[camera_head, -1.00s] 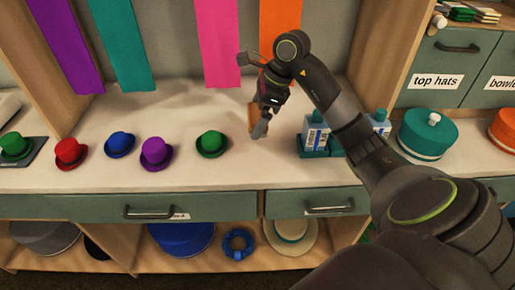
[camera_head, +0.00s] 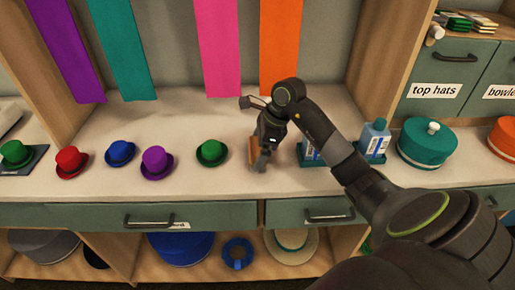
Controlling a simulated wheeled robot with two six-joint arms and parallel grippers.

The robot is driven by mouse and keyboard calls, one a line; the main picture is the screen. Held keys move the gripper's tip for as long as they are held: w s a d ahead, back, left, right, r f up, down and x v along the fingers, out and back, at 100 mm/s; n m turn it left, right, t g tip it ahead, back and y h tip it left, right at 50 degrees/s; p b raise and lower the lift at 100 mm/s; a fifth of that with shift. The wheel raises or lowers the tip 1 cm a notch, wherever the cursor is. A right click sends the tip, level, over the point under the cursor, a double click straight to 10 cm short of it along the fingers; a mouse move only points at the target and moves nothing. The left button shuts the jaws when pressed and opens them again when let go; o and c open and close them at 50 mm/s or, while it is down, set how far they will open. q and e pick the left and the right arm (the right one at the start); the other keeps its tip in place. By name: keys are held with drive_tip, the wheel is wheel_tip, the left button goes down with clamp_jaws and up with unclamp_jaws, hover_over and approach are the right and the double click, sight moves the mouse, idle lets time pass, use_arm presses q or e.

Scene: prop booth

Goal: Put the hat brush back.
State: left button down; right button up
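My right gripper (camera_head: 260,160) is over the counter, between the green bowler hat and the bottles. It is shut on a brown wooden piece that appears to be the hat brush (camera_head: 253,150). The fingers hide part of the brush, and its bristles cannot be made out. The brush is at or just above the counter top (camera_head: 215,186); I cannot tell whether it touches. My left gripper is out of view.
Small red (camera_head: 72,162), blue (camera_head: 120,152), purple (camera_head: 157,161) and green (camera_head: 212,152) hats stand left of the gripper. Bottles (camera_head: 374,138) in teal holders and a teal hat box (camera_head: 428,144) stand to the right. Drawers (camera_head: 160,217) lie below the front edge.

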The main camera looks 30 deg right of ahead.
drive_tip(key=shift+o, duration=0.4)
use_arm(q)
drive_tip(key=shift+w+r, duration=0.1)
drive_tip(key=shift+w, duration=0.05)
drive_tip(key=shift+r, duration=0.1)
use_arm(e)
drive_tip(key=shift+r, duration=0.1)
drive_tip(key=shift+r+p, duration=0.2)
drive_tip(key=shift+p, duration=0.2)
use_arm(q)
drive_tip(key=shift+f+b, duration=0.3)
drive_tip(key=shift+b, duration=0.3)
use_arm(e)
drive_tip(key=v, duration=1.1)
drive_tip(key=shift+s+d+r, duration=0.15)
drive_tip(key=shift+r, duration=0.15)
